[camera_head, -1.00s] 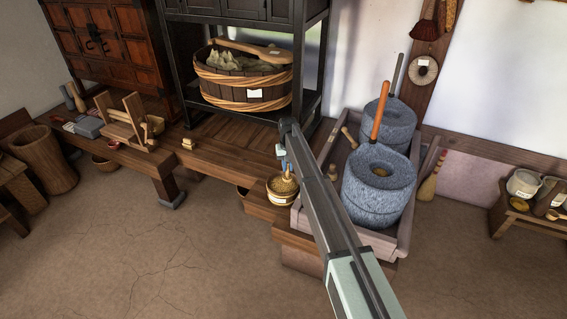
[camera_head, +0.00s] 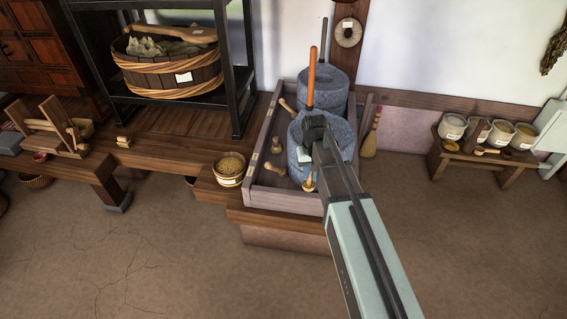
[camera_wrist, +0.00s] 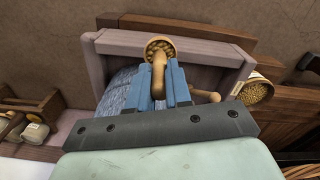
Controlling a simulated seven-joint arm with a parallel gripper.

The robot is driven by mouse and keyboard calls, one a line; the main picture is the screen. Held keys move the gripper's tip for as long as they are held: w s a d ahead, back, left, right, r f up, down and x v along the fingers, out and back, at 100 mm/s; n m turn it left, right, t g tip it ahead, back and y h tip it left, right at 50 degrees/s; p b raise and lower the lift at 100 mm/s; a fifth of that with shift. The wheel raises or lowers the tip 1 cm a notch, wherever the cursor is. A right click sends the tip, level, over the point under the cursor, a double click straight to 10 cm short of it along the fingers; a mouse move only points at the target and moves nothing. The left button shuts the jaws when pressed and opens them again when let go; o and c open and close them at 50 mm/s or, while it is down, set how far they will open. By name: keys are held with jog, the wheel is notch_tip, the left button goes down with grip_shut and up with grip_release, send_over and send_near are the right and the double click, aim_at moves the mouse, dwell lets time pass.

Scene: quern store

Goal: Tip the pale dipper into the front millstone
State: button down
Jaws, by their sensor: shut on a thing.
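My gripper (camera_head: 304,163) is shut on the pale dipper (camera_head: 308,184). In the wrist view the blue fingers (camera_wrist: 158,88) clasp its handle, and the dipper's bowl (camera_wrist: 160,42) shows grain in it. The dipper hangs beside the near side of the front millstone (camera_head: 346,134), a blue-grey stone partly hidden behind my arm. The millstone also shows at the left of the fingers in the wrist view (camera_wrist: 116,88). Its top opening is mostly hidden by my arm in the head view.
Both millstones stand in a wooden trough (camera_head: 262,150); the rear millstone (camera_head: 322,90) is behind. An orange upright handle (camera_head: 311,82) rises by the front one. A grain tub (camera_head: 229,168) stands left of the trough. A bench with white pots (camera_head: 452,128) is at right.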

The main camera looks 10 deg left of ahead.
jog(key=s+d+r+m, duration=0.1)
jog(key=s+d+r, duration=0.1)
jog(key=d, duration=0.5)
jog(key=s+d+r+m, duration=0.1)
jog(key=d, duration=0.6)
jog(key=w+a+r+m, duration=0.15)
jog(key=w+a, duration=0.25)
jog(key=w, duration=0.7)
jog(key=w+a+r+m, duration=0.1)
jog(key=w+a+m, duration=0.25)
jog(key=w, duration=0.75)
jog(key=w+a+r+m, duration=0.15)
jog(key=w+a, duration=0.35)
jog(key=w, duration=0.6)
jog(key=shift+s+d+f+t+y, duration=0.55)
jog(key=shift+s+f+t+y, duration=0.4)
jog(key=shift+t, duration=0.6)
jog(key=shift+s+d+f+t+y, duration=0.55)
jog(key=shift+s+f+t+y, duration=0.4)
jog(key=shift+t, duration=0.65)
jog(key=shift+s+d+f+t+y, duration=0.55)
jog(key=shift+s+f+t+y, duration=0.4)
jog(key=shift+t, duration=0.6)
jog(key=shift+s+r, duration=0.1)
